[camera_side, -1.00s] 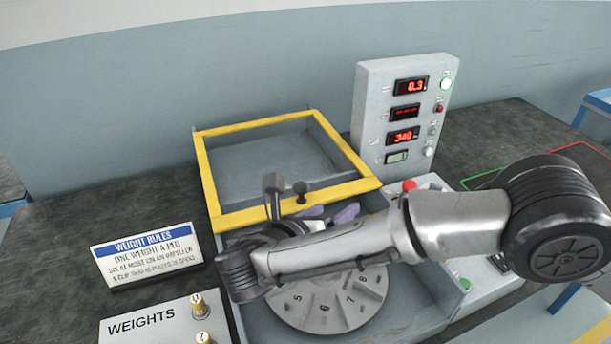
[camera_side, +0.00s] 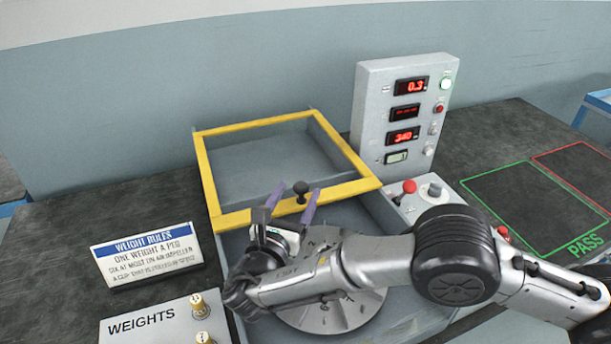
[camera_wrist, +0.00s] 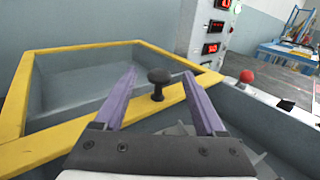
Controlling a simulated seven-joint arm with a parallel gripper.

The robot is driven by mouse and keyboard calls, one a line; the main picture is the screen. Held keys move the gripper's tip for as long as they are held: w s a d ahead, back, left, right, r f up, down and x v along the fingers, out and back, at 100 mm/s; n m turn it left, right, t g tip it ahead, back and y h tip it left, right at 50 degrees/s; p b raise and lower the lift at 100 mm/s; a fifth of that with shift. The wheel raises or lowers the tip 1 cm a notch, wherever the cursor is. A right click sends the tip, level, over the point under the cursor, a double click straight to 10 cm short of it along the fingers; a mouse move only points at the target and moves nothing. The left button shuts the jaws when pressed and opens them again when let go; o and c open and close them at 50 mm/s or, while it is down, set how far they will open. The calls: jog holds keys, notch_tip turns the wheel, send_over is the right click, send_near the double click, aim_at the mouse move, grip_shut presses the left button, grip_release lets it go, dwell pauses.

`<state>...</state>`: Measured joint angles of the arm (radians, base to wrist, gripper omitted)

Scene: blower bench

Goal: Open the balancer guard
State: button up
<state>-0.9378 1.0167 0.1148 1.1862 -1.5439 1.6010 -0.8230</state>
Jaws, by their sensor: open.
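The balancer guard (camera_side: 208,178) is a yellow-edged frame at the back of the grey box, and it stands back from the numbered impeller disc (camera_side: 340,305). A black knob (camera_side: 301,188) sits on its front yellow bar. My gripper (camera_side: 292,203) is open, with its two purple fingers pointing at the bar on either side of the knob. In the wrist view the knob (camera_wrist: 158,78) shows between the fingertips (camera_wrist: 160,78), with gaps on both sides. The guard (camera_wrist: 75,47) fills the left of that view. My arm hides part of the disc.
A display panel (camera_side: 375,75) stands behind at the right. A control box with a red button (camera_side: 409,186) lies right of the guard. A WEIGHT RULES sign (camera_side: 146,255) and a WEIGHTS tray (camera_side: 128,333) are at the left. The PASS area (camera_side: 530,205) is clear.

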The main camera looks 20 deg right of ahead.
aim_at(306, 176)
jog(key=shift+x, duration=3.15)
grip_shut()
